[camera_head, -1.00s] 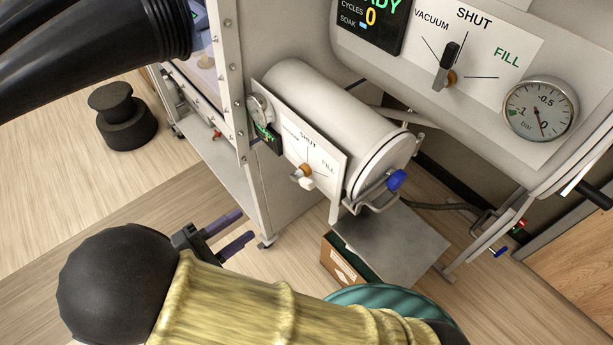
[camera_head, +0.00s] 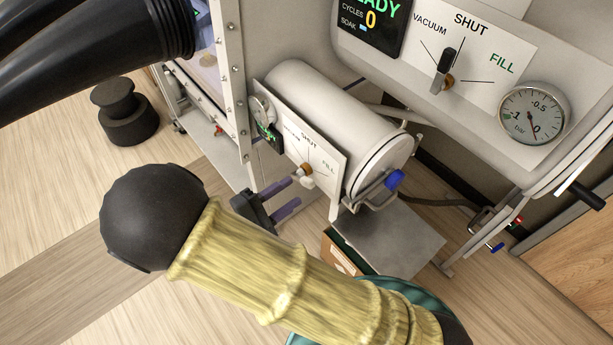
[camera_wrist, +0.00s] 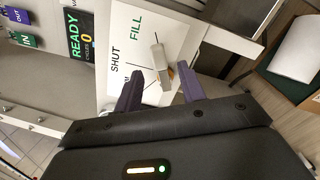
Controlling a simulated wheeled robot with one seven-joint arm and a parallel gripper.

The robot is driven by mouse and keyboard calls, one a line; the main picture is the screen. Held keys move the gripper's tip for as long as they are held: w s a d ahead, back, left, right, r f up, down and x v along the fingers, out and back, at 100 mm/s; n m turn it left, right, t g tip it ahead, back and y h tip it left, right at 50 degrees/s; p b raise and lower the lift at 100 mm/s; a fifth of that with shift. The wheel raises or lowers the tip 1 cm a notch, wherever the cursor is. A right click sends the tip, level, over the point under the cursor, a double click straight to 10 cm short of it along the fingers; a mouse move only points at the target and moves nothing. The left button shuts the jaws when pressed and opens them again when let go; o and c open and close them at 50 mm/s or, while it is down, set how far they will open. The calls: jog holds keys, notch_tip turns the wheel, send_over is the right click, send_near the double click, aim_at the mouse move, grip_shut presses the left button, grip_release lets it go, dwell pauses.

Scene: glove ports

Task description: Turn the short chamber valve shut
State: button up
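The short chamber (camera_head: 335,125) is a white cylinder with a front panel marked VACUUM, SHUT and FILL. Its valve (camera_head: 307,181) has a pale handle on an orange hub; I cannot tell for sure which label it points to. In the wrist view the valve handle (camera_wrist: 160,62) stands between and just beyond the fingertips. My gripper (camera_head: 294,192) has two purple fingers, apart and empty, just left of and below the valve in the head view. The wrist view also shows my gripper (camera_wrist: 160,70) open, with the panel (camera_wrist: 118,50) ahead. Contact with the handle is not clear.
A larger chamber's panel (camera_head: 505,50) with its own black-handled valve (camera_head: 445,72) and gauge (camera_head: 532,113) is at upper right. The short chamber's door has a blue knob (camera_head: 394,180). A grey plate (camera_head: 395,243) lies below. Black gloves (camera_head: 100,50) stick out at upper left.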

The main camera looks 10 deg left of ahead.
aim_at(303, 184)
jog(key=p+x, duration=0.1)
jog(key=x, duration=0.5)
grip_shut()
